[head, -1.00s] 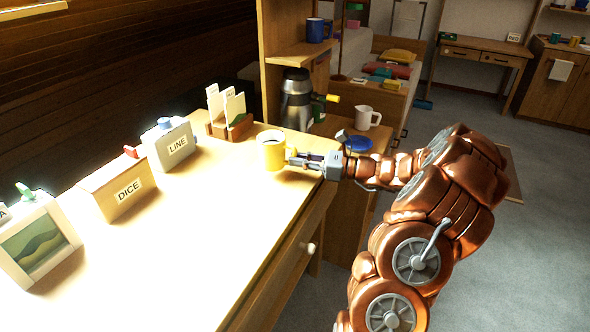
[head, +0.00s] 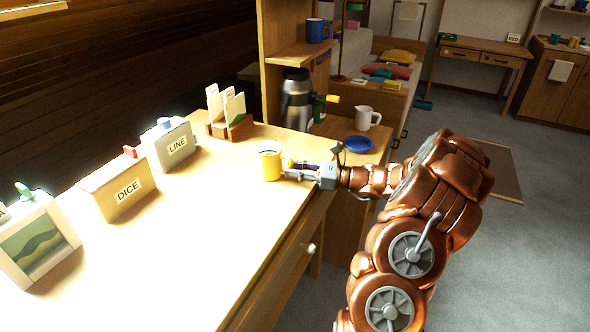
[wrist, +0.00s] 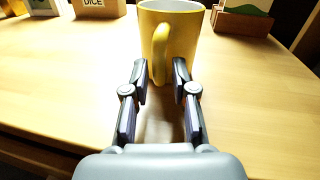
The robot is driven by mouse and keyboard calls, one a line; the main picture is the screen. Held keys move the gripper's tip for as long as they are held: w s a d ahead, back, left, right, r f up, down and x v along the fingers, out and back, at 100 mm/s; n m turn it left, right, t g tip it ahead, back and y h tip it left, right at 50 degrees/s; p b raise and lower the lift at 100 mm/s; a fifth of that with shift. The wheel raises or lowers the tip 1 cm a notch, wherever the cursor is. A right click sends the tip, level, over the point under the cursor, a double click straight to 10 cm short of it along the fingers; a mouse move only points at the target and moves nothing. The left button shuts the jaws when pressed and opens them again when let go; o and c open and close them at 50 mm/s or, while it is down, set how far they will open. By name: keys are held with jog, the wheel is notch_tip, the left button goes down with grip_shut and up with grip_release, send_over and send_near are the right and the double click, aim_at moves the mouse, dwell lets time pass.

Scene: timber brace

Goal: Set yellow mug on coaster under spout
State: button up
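The yellow mug (head: 269,166) stands upright on the wooden counter near its right edge; it also shows in the wrist view (wrist: 176,30), its handle facing me. My gripper (head: 289,170) is at the mug's right side. In the wrist view my gripper (wrist: 161,78) is open, with a fingertip on each side of the handle's lower part and small gaps visible. A steel flask-like dispenser (head: 296,101) stands behind, with a yellow-tipped part at its right. A blue round dish (head: 359,144) lies on the lower surface; I cannot tell whether it is the coaster.
A white pitcher (head: 367,118) stands beside the blue dish. A card holder (head: 232,125), a LINE box (head: 172,146), a DICE box (head: 120,189) and a picture frame (head: 36,240) line the counter's far side. The counter's front is clear.

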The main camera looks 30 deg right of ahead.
jog(key=shift+o, duration=0.7)
jog(key=shift+s+d+r, duration=0.15)
jog(key=v, duration=1.1)
jog(key=shift+s+d, duration=0.2)
jog(key=shift+s, duration=0.05)
